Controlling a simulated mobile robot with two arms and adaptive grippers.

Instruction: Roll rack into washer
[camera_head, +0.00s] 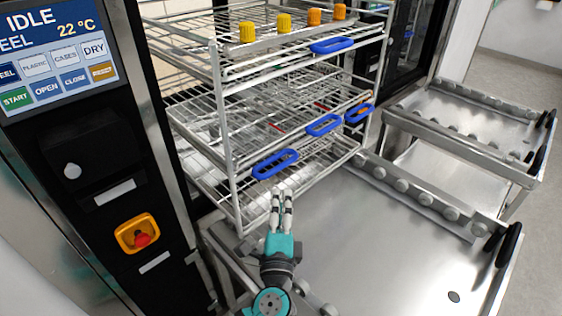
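The wire rack (228,150) has several shelf levels. It stands upright at the washer opening, with its near post and shelf fronts at the end of the steel trolley top (400,265). How deep it sits inside is unclear. Blue handles, one of them low (275,163), are on its shelf fronts. The washer (120,130) is on the left, with its opening uncovered. My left gripper (282,192) is just below the low blue handle, in front of the rack's lower edge. Its two fingers are close together with a narrow gap; nothing is clearly held. My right gripper is not visible.
The washer panel (55,55) reads IDLE, 22 °C, and has a red emergency button (142,240) below. Yellow and orange caps (283,23) stand on the rack's upper level. A second steel trolley (470,115) stands at right. Rollers line the trolley edges. Grey floor is free at far right.

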